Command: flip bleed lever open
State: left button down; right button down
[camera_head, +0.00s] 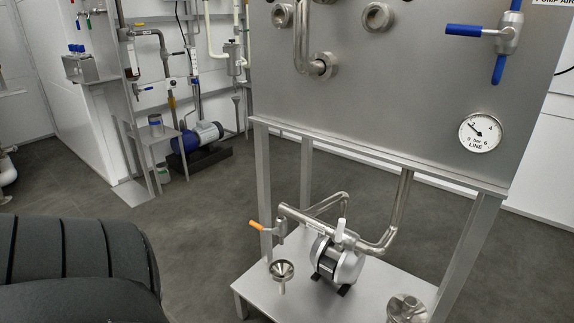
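A small valve lever with an orange handle (257,227) sits at the left end of the pump's pipework, above a small steel funnel (281,269). The handle points left and slightly up from its valve. A second lever with a blue handle (463,30) points left, roughly level, from a valve on the steel panel at the upper right. No label shows which is the bleed lever. Neither of my grippers is in view, and nothing touches either lever.
A steel panel (390,90) on legs stands over a low plate (262,290) with a silver pump (338,262). A round LINE gauge (480,132) is on the panel. A blue pump (200,137) stands at the back left. Grey floor (195,215) is clear left of the stand.

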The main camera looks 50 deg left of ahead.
aim_at(274, 231)
jog(key=u, duration=1.75)
jog(key=i+j+z, duration=0.1)
jog(key=i+j, duration=0.15)
jog(key=i, duration=0.2)
jog(key=i+j+z, duration=0.1)
jog(key=i+j, duration=0.2)
jog(key=i, duration=0.1)
